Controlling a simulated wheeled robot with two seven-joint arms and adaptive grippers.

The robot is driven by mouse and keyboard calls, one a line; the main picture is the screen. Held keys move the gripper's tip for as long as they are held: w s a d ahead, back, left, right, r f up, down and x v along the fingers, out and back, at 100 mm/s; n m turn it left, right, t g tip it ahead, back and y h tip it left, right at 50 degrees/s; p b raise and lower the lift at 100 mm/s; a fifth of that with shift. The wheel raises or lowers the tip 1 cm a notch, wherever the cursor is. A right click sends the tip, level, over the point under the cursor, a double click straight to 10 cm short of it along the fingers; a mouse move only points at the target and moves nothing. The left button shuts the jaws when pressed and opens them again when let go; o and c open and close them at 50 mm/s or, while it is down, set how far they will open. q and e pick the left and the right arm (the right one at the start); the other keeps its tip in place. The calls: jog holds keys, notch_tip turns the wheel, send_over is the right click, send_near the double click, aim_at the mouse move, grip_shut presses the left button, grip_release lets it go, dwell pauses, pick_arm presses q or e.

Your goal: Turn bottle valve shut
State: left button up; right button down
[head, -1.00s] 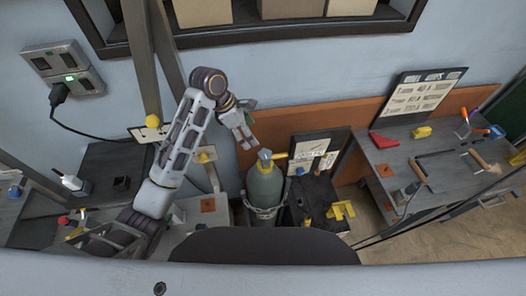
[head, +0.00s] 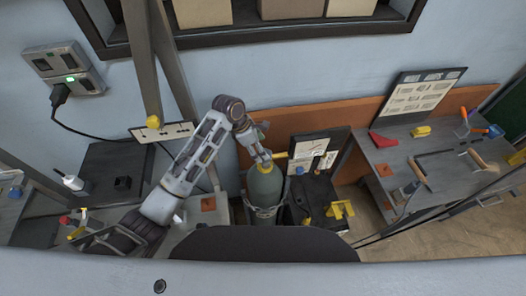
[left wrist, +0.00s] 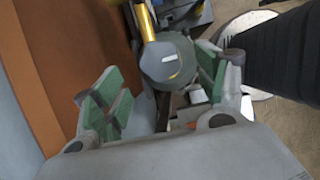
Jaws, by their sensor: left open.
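The grey-green gas bottle (head: 265,188) stands upright in the lower middle of the head view, in a holder. My left gripper (head: 261,156) is over the bottle's top and hides most of its valve there. In the left wrist view the blue-grey valve top (left wrist: 166,62) shows with a yellow bar (left wrist: 145,20) beyond it. The green-padded fingers of my left gripper (left wrist: 158,92) are apart, one on each side of the valve. I cannot tell whether either pad touches it. My right gripper is in neither view.
A dark stand with a white instruction board (head: 312,152) and a yellow bracket (head: 341,209) is right of the bottle. An orange-brown panel (head: 365,109) runs behind. A grey workbench (head: 395,160) with tools is at the right. A wall socket (head: 65,70) with a plugged cable is at the left.

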pick_arm(q)
jog(key=shift+x, duration=1.95)
jog(key=c, duration=1)
jog(key=shift+c, duration=0.2)
